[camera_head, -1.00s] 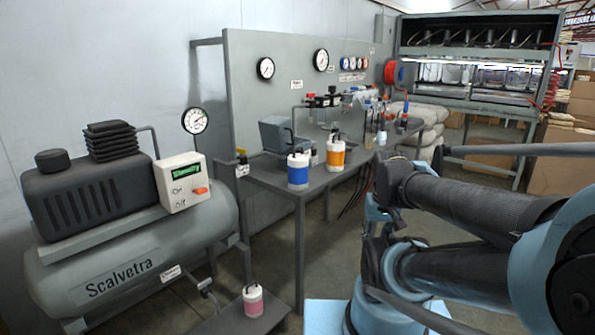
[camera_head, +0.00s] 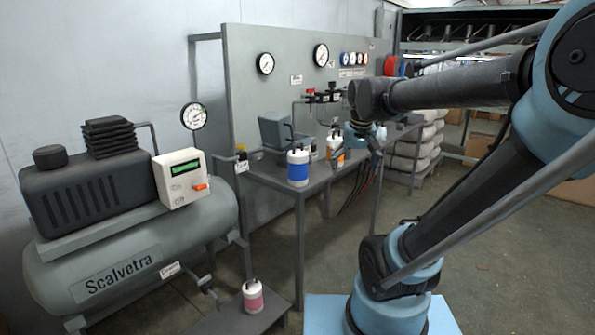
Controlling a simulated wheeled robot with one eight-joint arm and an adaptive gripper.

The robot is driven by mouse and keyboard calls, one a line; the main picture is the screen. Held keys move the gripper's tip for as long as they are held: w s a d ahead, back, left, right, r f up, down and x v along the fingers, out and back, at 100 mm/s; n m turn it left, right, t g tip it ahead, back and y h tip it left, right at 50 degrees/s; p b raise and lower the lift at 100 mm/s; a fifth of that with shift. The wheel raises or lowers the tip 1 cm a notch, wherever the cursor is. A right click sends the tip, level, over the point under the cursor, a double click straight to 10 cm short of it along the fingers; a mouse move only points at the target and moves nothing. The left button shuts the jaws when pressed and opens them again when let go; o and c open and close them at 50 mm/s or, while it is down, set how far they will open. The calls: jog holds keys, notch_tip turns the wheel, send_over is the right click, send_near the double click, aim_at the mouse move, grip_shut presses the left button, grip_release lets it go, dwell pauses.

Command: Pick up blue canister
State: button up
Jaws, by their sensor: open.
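The blue canister (camera_head: 298,171) is white with a wide blue band and a small fitting on its lid. It stands upright on the left part of the grey metal bench (camera_head: 268,173). My gripper (camera_head: 372,146) is open, at the end of my raised arm, to the right of the blue canister and apart from it. The gripper is small and dark in this view, so its fingers are hard to make out.
A grey box-like device (camera_head: 276,132) sits behind the blue canister. A pink-banded canister (camera_head: 253,297) stands on a low platform. A green-grey compressor (camera_head: 130,265) is at left, and a gauge panel (camera_head: 290,110) rises behind the bench.

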jog(key=w+a+r, duration=0.7)
jog(key=w+a, duration=0.2)
jog(key=w, duration=0.3)
jog(key=n+t, duration=0.1)
send_near(298, 152)
jog(key=shift+y, duration=0.3)
jog(key=x, duration=1)
jog(key=shift+w+d+f, duration=0.2)
jog(key=shift+w+f, duration=0.05)
jog(key=shift+f, duration=0.1)
jog(key=shift+c, duration=0.5)
jog(key=c, duration=2)
jog(key=shift+r, duration=0.1)
